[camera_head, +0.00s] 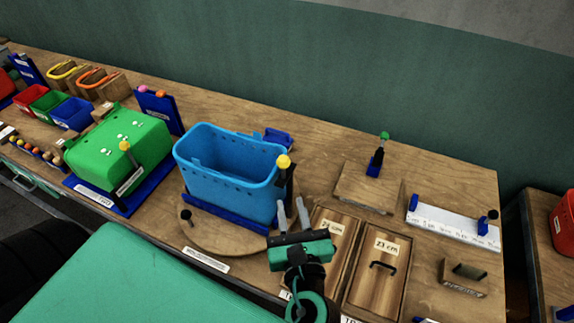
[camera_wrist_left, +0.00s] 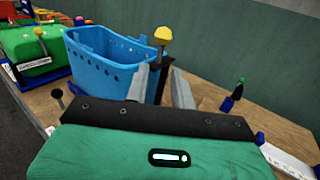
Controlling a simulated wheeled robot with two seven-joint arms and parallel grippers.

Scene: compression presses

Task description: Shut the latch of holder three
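A blue basket (camera_head: 215,175) sits in a dark blue holder (camera_head: 225,214) on a round wooden board. A dark latch lever with a yellow knob (camera_head: 283,161) stands upright at the basket's right end; the knob also shows in the left wrist view (camera_wrist_left: 163,34). My left gripper (camera_head: 291,208) is just in front of this lever, its two grey fingers apart and empty. In the left wrist view the lever appears between the fingers (camera_wrist_left: 160,85), beyond them; contact cannot be told. The holder's number is not readable. My right gripper is not in view.
A green box (camera_head: 118,145) in another blue holder, with its own yellow-knobbed lever, stands left. Two wooden lids (camera_head: 377,275) marked in cm lie right of my gripper. A wooden plate with a green-knobbed lever (camera_head: 381,150) and a white ruler strip (camera_head: 450,224) are further right.

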